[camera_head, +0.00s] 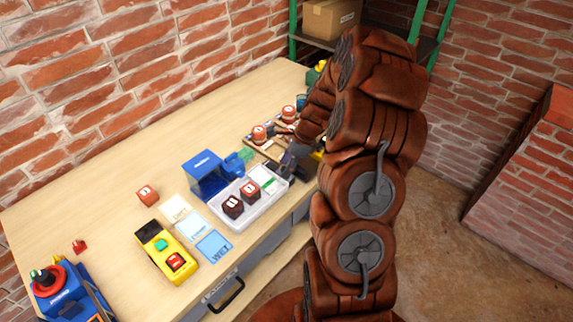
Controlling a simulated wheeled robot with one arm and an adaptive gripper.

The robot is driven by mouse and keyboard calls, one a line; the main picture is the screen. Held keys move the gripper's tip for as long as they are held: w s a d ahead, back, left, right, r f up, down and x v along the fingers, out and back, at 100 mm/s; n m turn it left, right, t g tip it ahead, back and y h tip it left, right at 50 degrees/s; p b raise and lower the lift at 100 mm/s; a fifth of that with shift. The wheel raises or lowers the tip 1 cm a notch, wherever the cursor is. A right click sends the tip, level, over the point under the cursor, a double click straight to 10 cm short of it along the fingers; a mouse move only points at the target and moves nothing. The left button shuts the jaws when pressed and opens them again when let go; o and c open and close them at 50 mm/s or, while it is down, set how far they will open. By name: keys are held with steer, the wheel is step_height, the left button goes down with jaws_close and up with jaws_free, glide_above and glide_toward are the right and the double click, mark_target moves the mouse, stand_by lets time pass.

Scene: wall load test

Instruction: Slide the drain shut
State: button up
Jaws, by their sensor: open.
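I cannot pick out the drain for certain. A blue box (205,172) stands on the workbench, with a small teal-green part (244,154) at its right side, which may be a slide or valve. My gripper (287,163) is low over the bench, to the right of the blue box and near the back edge of the white tray (232,217). Its dark fingers are small and partly hidden by my arm. I see nothing held in it. I cannot tell whether it touches anything.
Two dark red blocks (241,198) sit in the tray. Labelled cards (214,246), a yellow control box (166,254) with green and red buttons, and a blue device with a red knob (62,287) stand left. Orange-red blocks (259,134) stand behind. The left rear bench (100,190) is clear.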

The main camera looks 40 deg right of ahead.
jaws_close()
stand_by(0.4)
